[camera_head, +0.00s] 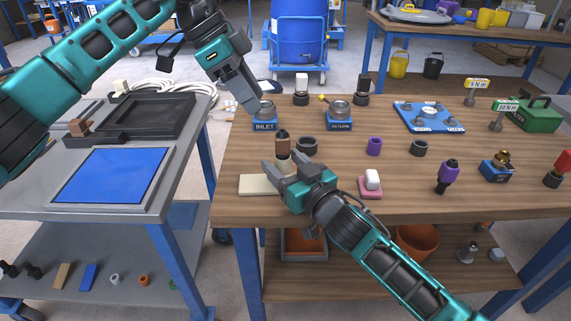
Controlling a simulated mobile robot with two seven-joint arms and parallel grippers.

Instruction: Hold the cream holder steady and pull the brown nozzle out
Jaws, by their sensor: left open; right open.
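The brown nozzle (283,146) stands upright in the cream holder (283,161) on the wooden workbench, toward its left side. The nozzle has a dark top. My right gripper (282,164) is open, with its fingers on either side of the cream holder; whether they touch it I cannot tell. The holder's lower part is partly hidden by this gripper. My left gripper (257,104) is open and empty, pointing down near the INLET block, above and left of the nozzle and apart from it.
A cream plate (256,186) lies beside the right gripper. A dark ring (307,146) sits just right of the nozzle. The INLET block (265,125) and another blue block (339,124) stand behind. A pink-based white piece (371,186) is to the right.

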